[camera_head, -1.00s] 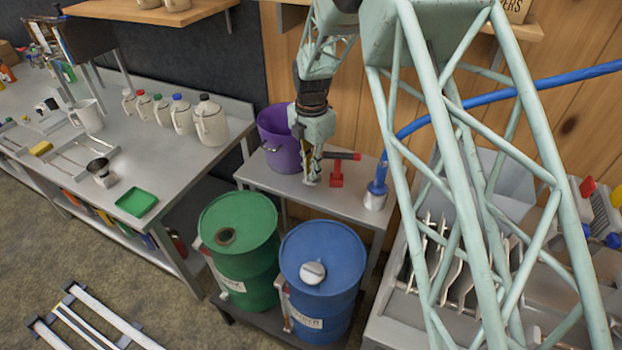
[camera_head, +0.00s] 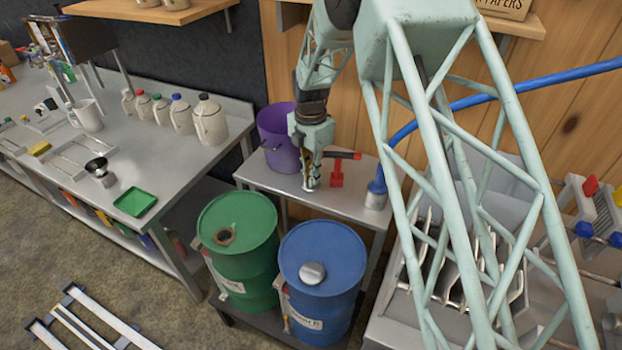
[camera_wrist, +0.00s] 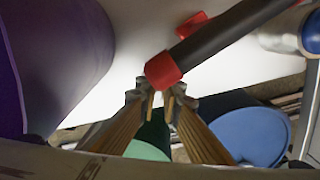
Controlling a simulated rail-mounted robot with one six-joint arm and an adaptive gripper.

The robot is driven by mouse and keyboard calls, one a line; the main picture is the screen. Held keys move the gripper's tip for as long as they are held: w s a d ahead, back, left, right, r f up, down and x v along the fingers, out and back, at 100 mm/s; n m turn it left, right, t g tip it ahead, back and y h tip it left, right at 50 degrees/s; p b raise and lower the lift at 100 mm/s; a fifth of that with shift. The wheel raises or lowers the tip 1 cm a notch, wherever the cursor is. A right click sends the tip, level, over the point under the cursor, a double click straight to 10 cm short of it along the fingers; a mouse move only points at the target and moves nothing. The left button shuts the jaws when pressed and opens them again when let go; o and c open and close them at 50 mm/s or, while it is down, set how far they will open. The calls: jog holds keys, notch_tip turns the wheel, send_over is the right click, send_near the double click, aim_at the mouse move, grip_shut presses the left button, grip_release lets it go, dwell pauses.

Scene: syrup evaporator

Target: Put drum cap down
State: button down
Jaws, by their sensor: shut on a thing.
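My gripper (camera_head: 309,188) points down over the grey metal side table, between the purple bucket and a red-and-black tool. In the wrist view my gripper's fingertips (camera_wrist: 160,97) are close together. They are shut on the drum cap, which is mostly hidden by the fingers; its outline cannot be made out. The fingertips are at or just above the tabletop; contact cannot be told.
The purple bucket (camera_head: 279,137) stands left of my gripper on the side table (camera_head: 262,180). The red-and-black tool (camera_head: 337,172) stands close on the right, its black bar crossing near the fingers. A blue hose (camera_head: 377,184) ends at the table's right. The table's front strip is bare.

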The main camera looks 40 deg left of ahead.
jog(key=shift+f, duration=0.1)
jog(key=c, duration=2.8)
grip_release()
notch_tip(320, 180, up, 12)
jog(key=shift+r+p, duration=0.15)
jog(key=shift+p, duration=1.05)
